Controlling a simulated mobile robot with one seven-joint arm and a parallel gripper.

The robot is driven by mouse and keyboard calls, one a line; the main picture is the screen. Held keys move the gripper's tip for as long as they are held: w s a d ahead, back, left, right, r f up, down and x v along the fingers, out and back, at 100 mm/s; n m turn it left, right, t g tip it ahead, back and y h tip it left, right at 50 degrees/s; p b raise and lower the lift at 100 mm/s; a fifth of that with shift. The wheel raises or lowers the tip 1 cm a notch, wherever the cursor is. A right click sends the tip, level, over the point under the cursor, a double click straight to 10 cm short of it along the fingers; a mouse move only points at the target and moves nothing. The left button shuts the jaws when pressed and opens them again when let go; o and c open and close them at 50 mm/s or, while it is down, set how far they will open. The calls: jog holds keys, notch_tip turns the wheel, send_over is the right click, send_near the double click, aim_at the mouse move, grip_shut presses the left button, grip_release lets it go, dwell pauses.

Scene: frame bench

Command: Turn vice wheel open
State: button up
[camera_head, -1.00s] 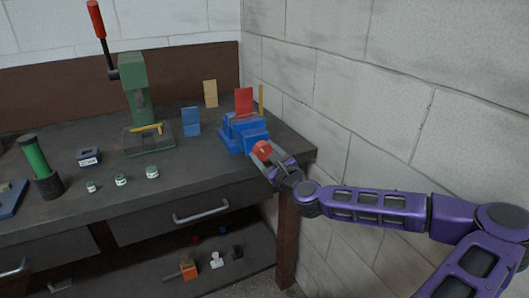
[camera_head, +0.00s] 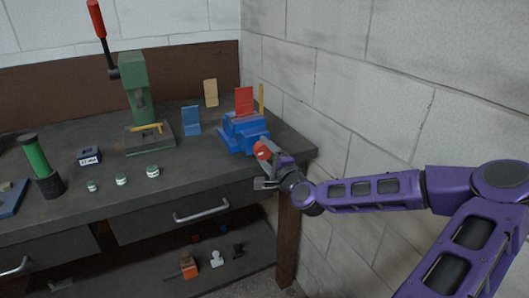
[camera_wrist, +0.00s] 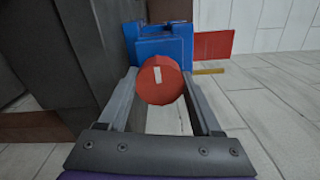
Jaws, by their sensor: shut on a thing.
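The blue vice (camera_head: 243,133) stands at the right end of the bench top. Its red round wheel (camera_head: 262,150) faces out over the bench's front edge. In the wrist view the wheel (camera_wrist: 160,80) shows a short pale mark on its face, and the vice body (camera_wrist: 160,46) is behind it. My gripper (camera_head: 268,157) is at the wheel. In the wrist view my gripper (camera_wrist: 160,88) has one grey finger on each side of the wheel, shut on it. A red plate (camera_head: 243,101) stands upright at the vice; whether the jaws grip it is unclear.
A green press (camera_head: 136,90) with a red-handled lever stands left of the vice. A blue plate (camera_head: 191,121) and a tan plate (camera_head: 210,92) stand between them. Small jars (camera_head: 152,171) sit near the front. The block wall (camera_head: 400,90) is close on the right.

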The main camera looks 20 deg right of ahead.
jog(key=n, duration=0.5)
jog(key=shift+n, duration=0.4)
jog(key=n, duration=0.5)
jog(key=shift+r+b, duration=0.2)
jog(key=shift+b, duration=0.2)
jog(key=n, duration=0.4)
jog(key=shift+s+a+r, duration=0.1)
jog(key=shift+r, duration=0.05)
jog(key=n, duration=0.3)
jog(key=shift+n, duration=0.3)
jog(key=shift+o, duration=0.2)
jog(key=n, duration=0.2)
jog(key=shift+w+f+n, duration=0.2)
jog(key=shift+w+n, duration=0.05)
jog(key=shift+n, duration=0.05)
jog(key=shift+s+f, duration=0.2)
jog(key=shift+f, duration=0.2)
jog(key=o, duration=1.3)
jog(key=shift+o, duration=0.2)
jog(key=shift+r, duration=0.1)
